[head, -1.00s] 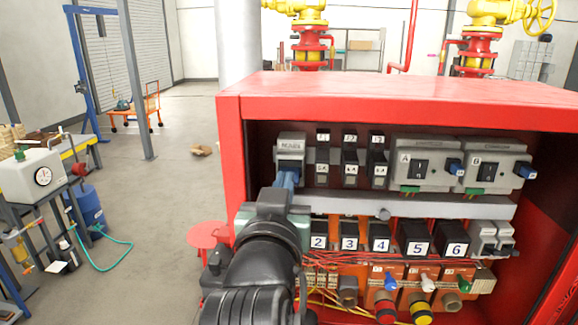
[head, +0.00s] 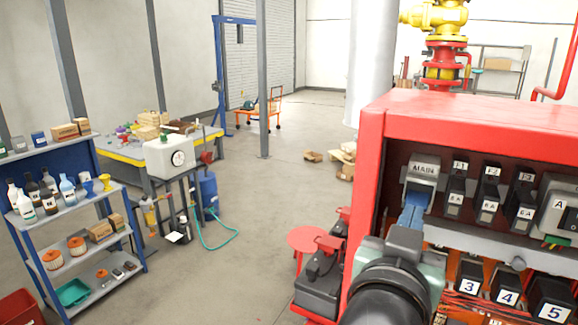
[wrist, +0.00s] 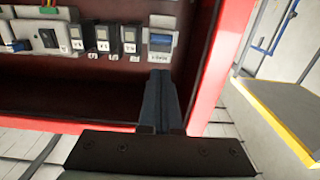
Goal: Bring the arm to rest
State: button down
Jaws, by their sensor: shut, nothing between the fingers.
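My arm reaches into the red cabinet (head: 480,112). My gripper (head: 413,208) is shut and empty, its blue fingers pointing at the breaker labelled MAIN (head: 423,168). In the head view the fingers overlap the lower part of this breaker. The wrist view is upside down and shows the closed fingers (wrist: 160,76) just short of the breaker (wrist: 161,43) and its blue lever. A small gap seems to lie between the fingertips and the breaker, but contact is hard to judge.
Fuse blocks (head: 489,185) and a grey device marked A (head: 558,208) sit right of the breaker. Numbered blocks (head: 508,287) are below. A blue shelf (head: 68,209) of bottles stands at left. The floor (head: 262,200) between is largely clear.

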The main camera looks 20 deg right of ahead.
jog(key=w+a+r+t, duration=0.1)
jog(key=a, duration=0.1)
jog(key=a+r+n+t+y+b, duration=0.1)
jog(key=a+t, duration=0.1)
jog(key=w+a+r+n+t+b, duration=0.1)
jog(key=a, duration=0.1)
jog(key=shift+w+a+r+y, duration=0.3)
jog(key=shift+a+r+y, duration=0.05)
jog(key=shift+a+y, duration=0.05)
jog(key=s+a+r+n+t+y+b, duration=0.2)
jog(key=s+a+r+n+t+y, duration=0.1)
jog(key=a, duration=0.7)
jog(key=s+a+r+n+t+y+b, duration=0.3)
jog(key=a+r+n+t+y, duration=0.2)
jog(key=a+r+t+y, duration=0.3)
jog(key=a+r+y, duration=0.1)
jog(key=a, duration=0.2)
jog(key=shift+s+t, duration=0.2)
jog(key=shift+t, duration=0.1)
jog(key=shift+a, duration=0.1)
